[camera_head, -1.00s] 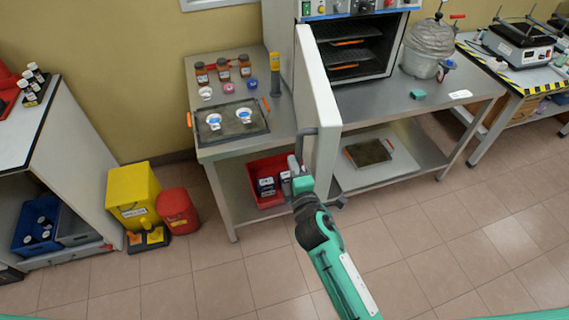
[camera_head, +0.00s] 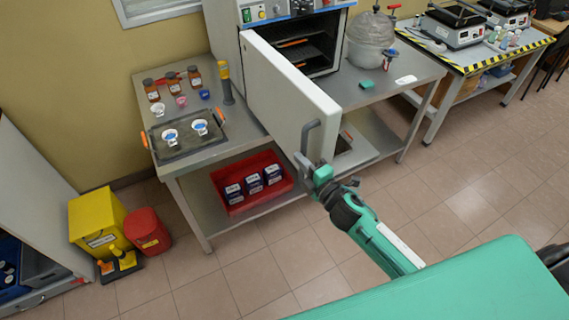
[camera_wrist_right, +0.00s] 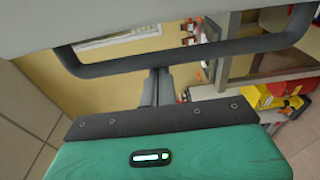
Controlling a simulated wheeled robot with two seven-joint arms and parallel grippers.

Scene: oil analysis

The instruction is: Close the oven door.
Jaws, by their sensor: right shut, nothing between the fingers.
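The oven (camera_head: 275,12) stands on the steel table with its dark shelves (camera_head: 303,52) showing. Its pale door (camera_head: 285,92) is hinged at the left and stands partly open, angled towards me. A dark bar handle (camera_head: 307,135) is on its outer face near the free edge. My right gripper (camera_head: 305,161) is shut and empty at the handle's lower end. In the right wrist view the handle (camera_wrist_right: 225,53) crosses above the closed fingers (camera_wrist_right: 157,84), whose tips reach the bar; I cannot tell whether they touch. My left gripper is out of view.
The tray (camera_head: 182,153) with two cups lies left of the door. Brown bottles (camera_head: 172,80) stand behind it. A red bin (camera_head: 268,202) with boxes sits on the lower shelf. A glass vessel (camera_head: 371,42) is right of the oven. The floor at right is clear.

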